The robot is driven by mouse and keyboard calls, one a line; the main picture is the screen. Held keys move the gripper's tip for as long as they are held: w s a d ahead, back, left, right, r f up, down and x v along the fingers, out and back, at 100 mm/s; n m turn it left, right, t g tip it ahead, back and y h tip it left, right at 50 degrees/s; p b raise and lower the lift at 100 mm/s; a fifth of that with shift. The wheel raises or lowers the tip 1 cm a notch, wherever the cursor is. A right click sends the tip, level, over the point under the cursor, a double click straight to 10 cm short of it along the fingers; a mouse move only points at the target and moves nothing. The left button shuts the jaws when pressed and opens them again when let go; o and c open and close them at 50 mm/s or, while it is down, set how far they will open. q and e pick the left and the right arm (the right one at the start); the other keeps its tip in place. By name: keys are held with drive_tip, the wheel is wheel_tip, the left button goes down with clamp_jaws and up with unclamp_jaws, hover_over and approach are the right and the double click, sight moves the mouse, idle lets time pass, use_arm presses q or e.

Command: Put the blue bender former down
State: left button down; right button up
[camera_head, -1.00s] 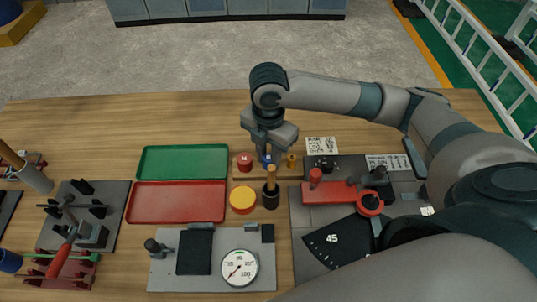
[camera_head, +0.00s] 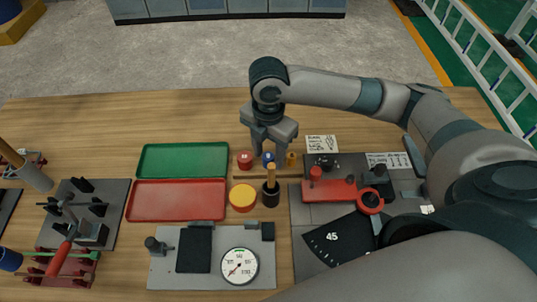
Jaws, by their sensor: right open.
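My left gripper is not in view.
A black cup with a wooden-handled tool (camera_head: 271,193) and a yellow-topped round container (camera_head: 243,198) stand just in front. Green (camera_head: 184,147) and red trays (camera_head: 176,185) lie left. The bending plate with its red lever (camera_head: 330,190) lies right. A dial gauge (camera_head: 240,266) is nearer.

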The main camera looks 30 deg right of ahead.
sight(268, 156)
wheel_tip(268, 156, up, 11)
drive_tip(key=b, duration=0.1)
drive_tip(key=shift+r, duration=0.2)
idle(0.6)
